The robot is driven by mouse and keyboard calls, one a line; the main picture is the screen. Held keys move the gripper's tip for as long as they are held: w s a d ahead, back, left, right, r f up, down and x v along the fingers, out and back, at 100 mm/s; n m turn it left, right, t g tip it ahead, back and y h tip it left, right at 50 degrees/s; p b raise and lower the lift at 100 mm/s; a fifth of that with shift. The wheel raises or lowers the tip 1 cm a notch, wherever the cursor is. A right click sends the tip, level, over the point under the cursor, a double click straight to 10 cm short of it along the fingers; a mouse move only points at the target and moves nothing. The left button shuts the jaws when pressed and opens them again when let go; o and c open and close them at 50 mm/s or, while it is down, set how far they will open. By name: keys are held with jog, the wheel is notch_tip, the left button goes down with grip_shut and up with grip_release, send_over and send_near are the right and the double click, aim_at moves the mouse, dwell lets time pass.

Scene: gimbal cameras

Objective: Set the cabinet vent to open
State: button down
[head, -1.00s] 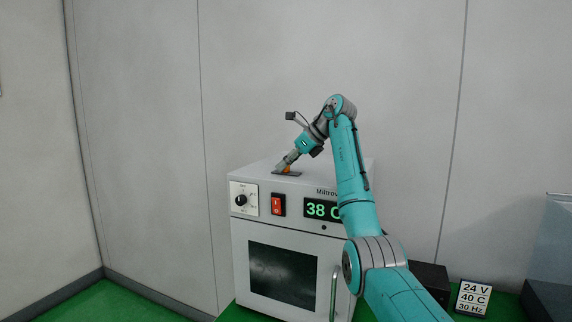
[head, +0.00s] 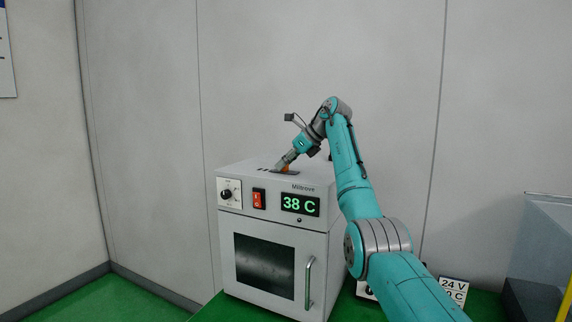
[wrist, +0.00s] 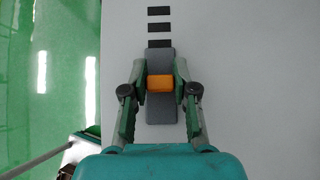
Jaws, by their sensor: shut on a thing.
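The cabinet (head: 272,222) is a light grey box with a green "38 C" display (head: 300,205). Its vent is on the top: a grey sliding plate (wrist: 159,115) with an orange tab (wrist: 160,84) and dark slots (wrist: 159,27). In the wrist view two slots are fully bare, and a third lies at the plate's far end, perhaps partly covered. My gripper (wrist: 160,76) is shut on the orange tab, one finger on each side. In the head view my gripper (head: 282,164) reaches down to the top, hiding part of the plate.
The cabinet front has a dial (head: 226,194), a red switch (head: 259,198), and a door with a window (head: 264,264) and handle (head: 308,284). A sign (head: 453,290) at the right is partly behind my arm. The cabinet top around the vent is clear.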

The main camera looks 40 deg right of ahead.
jog(key=shift+s+d, duration=0.1)
jog(key=shift+s, duration=0.05)
jog(key=c, duration=0.9)
grip_release()
jog(key=shift+s, duration=0.1)
jog(key=shift+r, duration=0.1)
jog(key=v, duration=1.2)
